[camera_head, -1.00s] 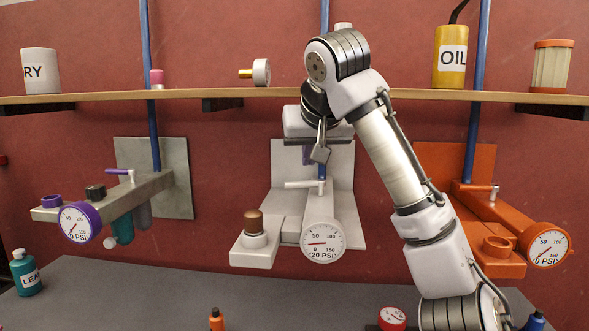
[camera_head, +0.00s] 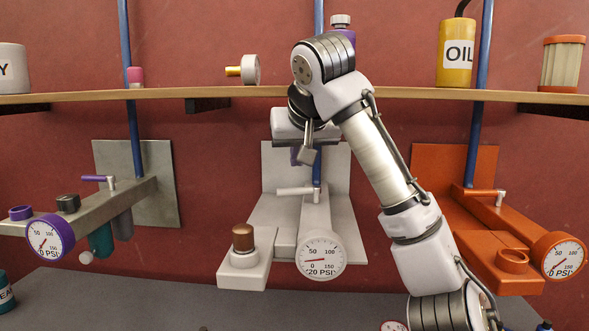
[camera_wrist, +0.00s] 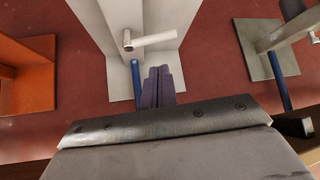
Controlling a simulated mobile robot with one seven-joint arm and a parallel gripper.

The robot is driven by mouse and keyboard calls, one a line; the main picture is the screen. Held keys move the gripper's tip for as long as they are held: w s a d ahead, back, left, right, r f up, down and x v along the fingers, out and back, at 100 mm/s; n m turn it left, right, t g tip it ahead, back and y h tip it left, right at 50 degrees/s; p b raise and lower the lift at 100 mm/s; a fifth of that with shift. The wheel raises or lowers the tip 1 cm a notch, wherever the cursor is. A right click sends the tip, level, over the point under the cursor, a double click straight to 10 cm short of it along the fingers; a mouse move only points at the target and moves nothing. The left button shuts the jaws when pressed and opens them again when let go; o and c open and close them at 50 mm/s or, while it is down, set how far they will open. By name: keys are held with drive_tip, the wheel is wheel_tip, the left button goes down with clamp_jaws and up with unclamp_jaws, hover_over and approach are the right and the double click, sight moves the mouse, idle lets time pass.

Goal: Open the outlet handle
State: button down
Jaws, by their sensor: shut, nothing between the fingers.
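A white lever handle (camera_head: 297,191) sits on the white middle unit (camera_head: 258,222), in front of a blue pipe. I cannot tell by label which is the outlet handle. My gripper (camera_head: 297,157) hangs above and behind the white handle, partly hidden by my wrist. In the wrist view its purple fingers (camera_wrist: 158,87) are shut and empty, apart from the white handle (camera_wrist: 149,40) ahead of them.
A wooden shelf (camera_head: 220,94) crosses behind my arm, carrying an oil bottle (camera_head: 455,52), a filter (camera_head: 562,62) and other parts. A brown-capped fitting (camera_head: 243,237) and a gauge (camera_head: 321,257) stand at the front of the white unit. The grey bench lies below.

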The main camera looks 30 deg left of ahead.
sight(299, 191)
drive_tip(key=p+x, duration=0.1)
drive_tip(key=x, duration=0.8)
drive_tip(key=shift+w+a+f+p, duration=0.1)
drive_tip(key=shift+p, duration=0.3)
